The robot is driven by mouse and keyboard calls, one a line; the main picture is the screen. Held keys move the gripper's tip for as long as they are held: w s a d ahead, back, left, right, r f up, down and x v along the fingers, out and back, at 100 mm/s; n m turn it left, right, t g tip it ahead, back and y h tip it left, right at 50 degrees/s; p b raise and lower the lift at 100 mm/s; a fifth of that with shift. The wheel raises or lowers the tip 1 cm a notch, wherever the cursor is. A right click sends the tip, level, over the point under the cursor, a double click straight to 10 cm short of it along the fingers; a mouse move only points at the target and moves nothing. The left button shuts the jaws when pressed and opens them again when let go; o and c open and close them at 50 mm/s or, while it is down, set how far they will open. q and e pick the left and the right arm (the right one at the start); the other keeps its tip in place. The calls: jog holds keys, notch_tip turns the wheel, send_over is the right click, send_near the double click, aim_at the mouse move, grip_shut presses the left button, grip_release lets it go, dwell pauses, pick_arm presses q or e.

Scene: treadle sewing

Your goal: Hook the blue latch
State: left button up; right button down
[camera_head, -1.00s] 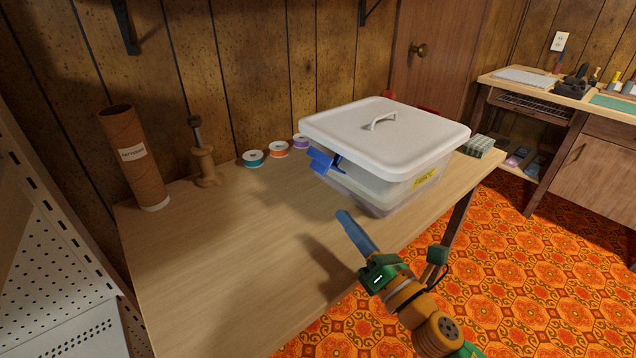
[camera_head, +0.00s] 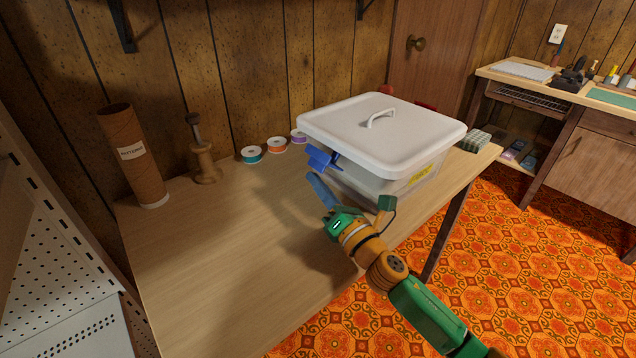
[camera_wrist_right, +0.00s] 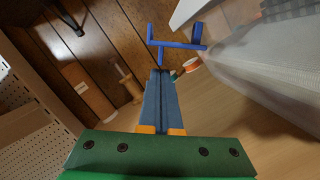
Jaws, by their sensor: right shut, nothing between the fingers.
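The blue latch (camera_head: 322,160) is on the left end of a clear plastic bin (camera_head: 385,187) with a white lid (camera_head: 385,138). In the right wrist view the latch (camera_wrist_right: 161,43) stands out from the bin's side, just beyond my fingertips. My right gripper (camera_head: 314,180) is shut and empty. Its blue-grey fingers point up at the latch from below and in front in the head view. In the right wrist view the fingertips (camera_wrist_right: 160,72) appear close under the latch's lower bar; I cannot tell whether they touch. My left gripper is out of view.
A cardboard tube (camera_head: 133,155), a wooden spool holder (camera_head: 204,160) and several thread spools (camera_head: 252,154) stand along the back of the wooden table (camera_head: 215,240). The table's left and front middle is clear.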

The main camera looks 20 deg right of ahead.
aim_at(318, 155)
jog(key=shift+r, duration=0.1)
jog(key=shift+r+m+p, duration=0.2)
jog(key=shift+m+p, duration=0.3)
jog(key=shift+p, duration=0.05)
jog(key=shift+a+r+m+p, duration=0.1)
jog(key=shift+r+m+p, duration=0.05)
jog(key=shift+m+p, duration=0.15)
jog(key=r+m+p, duration=0.1)
jog(key=m+p, duration=0.1)
jog(key=p, duration=0.1)
jog(key=r+m+g+h+p, duration=0.1)
jog(key=m+p, duration=0.2)
jog(key=r+m+p, duration=0.2)
jog(key=m+p, duration=0.1)
jog(key=p, duration=0.1)
jog(key=shift+w+d+r+g+h, duration=0.1)
jog(key=shift+d+g+h, duration=0.2)
jog(key=shift+d+h, duration=0.1)
jog(key=shift+w+d+r+m+p, duration=0.1)
jog(key=shift+d+r+m+p, duration=0.1)
jog(key=shift+m+p, duration=0.7)
jog(key=shift+f, duration=0.2)
